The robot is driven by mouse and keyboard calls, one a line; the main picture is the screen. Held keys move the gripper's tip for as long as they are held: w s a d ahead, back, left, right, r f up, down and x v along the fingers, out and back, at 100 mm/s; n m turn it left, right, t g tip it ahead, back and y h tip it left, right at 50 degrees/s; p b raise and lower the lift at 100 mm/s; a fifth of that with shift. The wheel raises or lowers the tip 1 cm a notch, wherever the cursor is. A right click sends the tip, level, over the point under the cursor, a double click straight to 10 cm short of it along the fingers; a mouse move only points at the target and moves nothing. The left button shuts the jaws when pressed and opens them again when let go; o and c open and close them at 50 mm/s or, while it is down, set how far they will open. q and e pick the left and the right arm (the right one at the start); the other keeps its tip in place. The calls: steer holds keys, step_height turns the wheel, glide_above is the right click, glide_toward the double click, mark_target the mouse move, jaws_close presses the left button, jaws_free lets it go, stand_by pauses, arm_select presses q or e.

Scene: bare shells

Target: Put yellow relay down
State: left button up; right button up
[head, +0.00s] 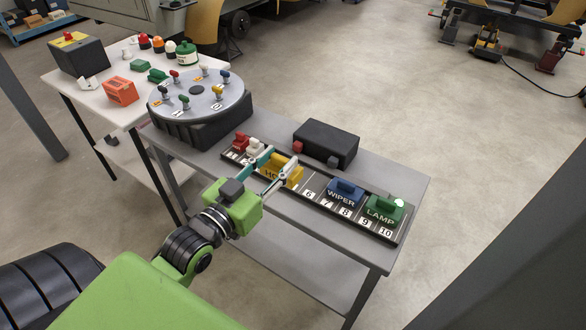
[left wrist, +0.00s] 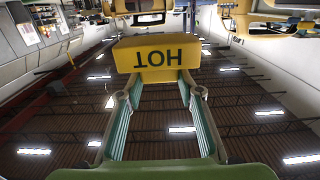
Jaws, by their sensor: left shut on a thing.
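The yellow relay (head: 272,172), labelled HOT, is between the fingers of my left gripper (head: 272,170). In the left wrist view the relay (left wrist: 155,57) sits at the fingertips with its label upside down, and the gripper (left wrist: 160,95) is shut on it. In the head view the relay is over the middle of a black numbered strip (head: 310,190), left of number 6. Whether it touches the strip or hangs just above it, I cannot tell. The fingers hide part of it. My right gripper is not in view.
On the strip, a red relay (head: 240,141) and a white one (head: 254,147) stand left; blue WIPER (head: 345,193) and green LAMP (head: 384,209) stand right. A black box (head: 327,142) lies behind. A round grey turntable (head: 197,92) with small knobs is at the left.

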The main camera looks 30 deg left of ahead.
arm_select(q)
steer(key=d+b, duration=0.2)
steer(key=d, duration=0.5)
steer(key=w+a+f, duration=0.1)
steer(key=w+f, duration=0.1)
steer(key=w, duration=0.1)
steer(key=w+a+f, duration=0.2)
steer(key=w+f, duration=0.1)
steer(key=w, duration=0.1)
steer(key=w+a+f, duration=0.1)
steer(key=w+f, duration=0.1)
steer(key=w, duration=0.2)
steer(key=shift+a+f+b, duration=0.25)
steer(key=shift+a+b, duration=0.1)
steer(key=shift+a, duration=0.05)
steer(key=shift+w+a+f, duration=0.2)
steer(key=shift+w+f, duration=0.15)
steer(key=shift+f, duration=0.15)
step_height(320, 180, down, 4)
steer(key=shift+w+a+r, duration=0.1)
steer(key=shift+w+r, duration=0.05)
steer(key=shift+r, duration=0.1)
